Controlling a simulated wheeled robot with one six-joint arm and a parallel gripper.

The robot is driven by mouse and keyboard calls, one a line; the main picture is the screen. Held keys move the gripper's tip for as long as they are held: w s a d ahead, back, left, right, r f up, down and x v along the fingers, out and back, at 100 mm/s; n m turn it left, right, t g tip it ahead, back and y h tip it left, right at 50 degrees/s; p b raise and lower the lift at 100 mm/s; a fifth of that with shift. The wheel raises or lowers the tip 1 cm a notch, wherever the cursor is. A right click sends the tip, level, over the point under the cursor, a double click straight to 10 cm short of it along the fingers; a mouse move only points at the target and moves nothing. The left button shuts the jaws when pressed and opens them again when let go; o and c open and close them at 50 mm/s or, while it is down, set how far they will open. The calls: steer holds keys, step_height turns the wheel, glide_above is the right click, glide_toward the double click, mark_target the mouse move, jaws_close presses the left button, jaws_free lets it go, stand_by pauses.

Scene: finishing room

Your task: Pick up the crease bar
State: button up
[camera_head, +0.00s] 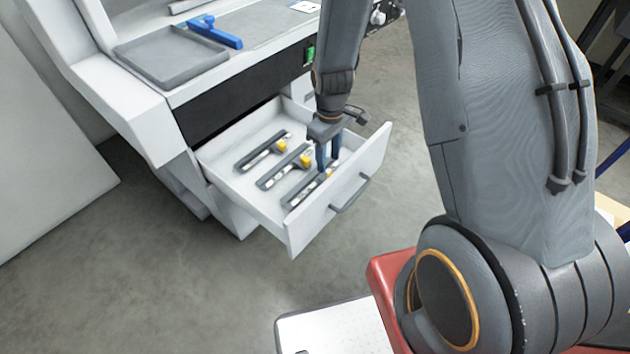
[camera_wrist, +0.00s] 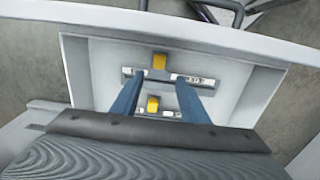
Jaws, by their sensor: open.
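Three similar dark bars, each with a yellow block and a pale label, lie side by side in an open white drawer (camera_head: 215,160). The far bar (camera_head: 262,152), the middle bar (camera_head: 283,167) and the bar nearest the drawer front (camera_head: 295,199) look alike; I cannot tell which the task names. My gripper (camera_head: 328,164) points down into the drawer over the nearest bar, open. In the wrist view its blue fingers (camera_wrist: 160,82) stand either side of that bar's yellow block (camera_wrist: 160,62). Contact cannot be told. Another yellow block (camera_wrist: 153,103) shows between the fingers.
The drawer front with its handle (camera_head: 350,196) and the side walls bound the space around my gripper. Above stands the white machine, with a grey tray (camera_head: 170,58) and a blue-handled tool (camera_head: 215,32) on top. The floor (camera_head: 130,260) at the left is clear.

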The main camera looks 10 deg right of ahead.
mark_target(330, 174)
steer(key=shift+s+d+f+p, duration=0.15)
steer(key=shift+f+p, duration=0.1)
steer(key=shift+f, duration=1.1)
steer(key=shift+w+d+f+p, duration=0.1)
steer(key=shift+f+p, duration=0.15)
steer(key=shift+f, duration=1.1)
jaws_close()
